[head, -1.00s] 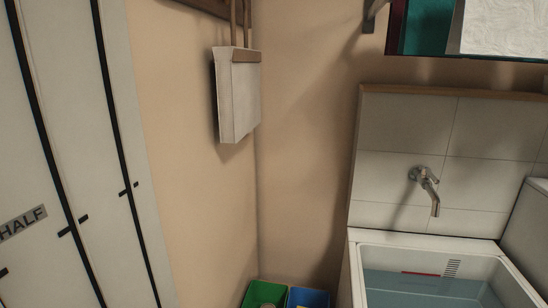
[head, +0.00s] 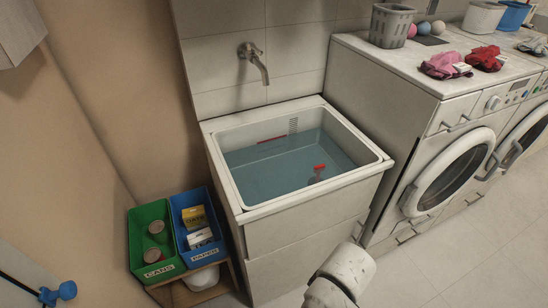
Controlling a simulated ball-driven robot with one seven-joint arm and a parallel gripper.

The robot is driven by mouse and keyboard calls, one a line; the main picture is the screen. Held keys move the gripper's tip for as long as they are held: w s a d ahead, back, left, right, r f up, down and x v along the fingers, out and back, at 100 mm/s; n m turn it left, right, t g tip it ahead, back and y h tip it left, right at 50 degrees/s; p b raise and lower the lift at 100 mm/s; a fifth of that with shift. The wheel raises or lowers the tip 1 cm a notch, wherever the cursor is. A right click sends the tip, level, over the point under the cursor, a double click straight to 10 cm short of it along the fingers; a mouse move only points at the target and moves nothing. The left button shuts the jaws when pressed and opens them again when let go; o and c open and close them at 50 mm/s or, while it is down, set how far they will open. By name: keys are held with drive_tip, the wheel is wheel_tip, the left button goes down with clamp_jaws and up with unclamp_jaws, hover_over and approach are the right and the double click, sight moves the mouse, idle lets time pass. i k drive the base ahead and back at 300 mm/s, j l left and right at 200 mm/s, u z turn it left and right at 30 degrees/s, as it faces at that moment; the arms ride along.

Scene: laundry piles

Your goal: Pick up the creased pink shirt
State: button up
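A crumpled pink cloth (head: 440,66), which looks like the creased pink shirt, lies on top of the white washing machine (head: 392,62), near its front edge. A small pale label or card rests against its right side. A crumpled red cloth (head: 485,58) lies just to the right, with a similar pale tag. A white rounded part of my arm shows at the bottom centre, well below and left of the pink cloth. My gripper's fingers are not in view.
A sink full of water (head: 290,165) stands left of the washer, with a red-topped item in it. Green (head: 150,245) and blue (head: 205,228) bins sit left of it. A grey basket (head: 391,25) and several balls stand behind the pink cloth. Floor (head: 450,255) at right is clear.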

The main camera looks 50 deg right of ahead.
sight(446, 65)
drive_tip(key=z, duration=1.75)
